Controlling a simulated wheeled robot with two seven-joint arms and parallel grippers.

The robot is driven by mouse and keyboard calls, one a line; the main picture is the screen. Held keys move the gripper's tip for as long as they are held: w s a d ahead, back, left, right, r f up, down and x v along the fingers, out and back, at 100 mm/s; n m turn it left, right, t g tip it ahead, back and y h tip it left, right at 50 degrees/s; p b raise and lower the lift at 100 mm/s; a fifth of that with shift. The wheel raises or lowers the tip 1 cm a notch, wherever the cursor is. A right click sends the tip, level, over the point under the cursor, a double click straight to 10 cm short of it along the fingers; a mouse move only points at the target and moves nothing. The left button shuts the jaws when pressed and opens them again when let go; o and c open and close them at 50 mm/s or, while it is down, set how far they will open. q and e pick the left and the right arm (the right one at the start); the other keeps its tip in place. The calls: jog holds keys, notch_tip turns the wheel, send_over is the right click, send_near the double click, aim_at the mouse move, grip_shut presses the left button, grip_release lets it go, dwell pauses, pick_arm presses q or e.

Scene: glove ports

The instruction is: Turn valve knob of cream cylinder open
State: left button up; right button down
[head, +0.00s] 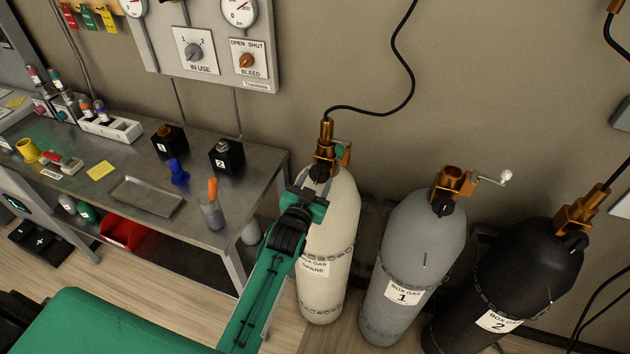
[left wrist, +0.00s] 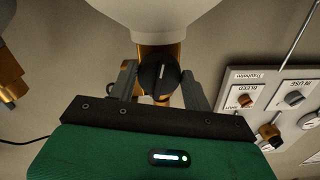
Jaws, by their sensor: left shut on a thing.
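The cream cylinder (head: 333,230), labelled "Box gas spare", stands against the wall, with a brass valve (head: 326,142) on top. Its black valve knob (left wrist: 160,76) has a white pointer line, seen close in the left wrist view. My left gripper (head: 312,182) is at the neck of the cream cylinder. Its two fingers (left wrist: 160,86) are on either side of the knob, shut on it. In the head view the gripper largely hides the knob. My right gripper is in neither view.
A grey cylinder (head: 415,250) labelled 1 and a black cylinder (head: 510,285) labelled 2 stand to the right. A steel bench (head: 130,170) with small items is on the left. A gauge panel (head: 262,82) hangs above. A black hose (head: 405,75) runs to the valve.

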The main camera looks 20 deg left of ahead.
pick_arm(q)
jog(key=shift+f+n, duration=0.1)
jog(key=shift+n, duration=0.5)
jog(key=o, duration=0.9)
jog(key=shift+o, duration=0.2)
jog(key=s+b, duration=0.4)
jog(key=s, duration=0.9)
jog(key=shift+s+a, duration=0.2)
jog(key=shift+s, duration=0.2)
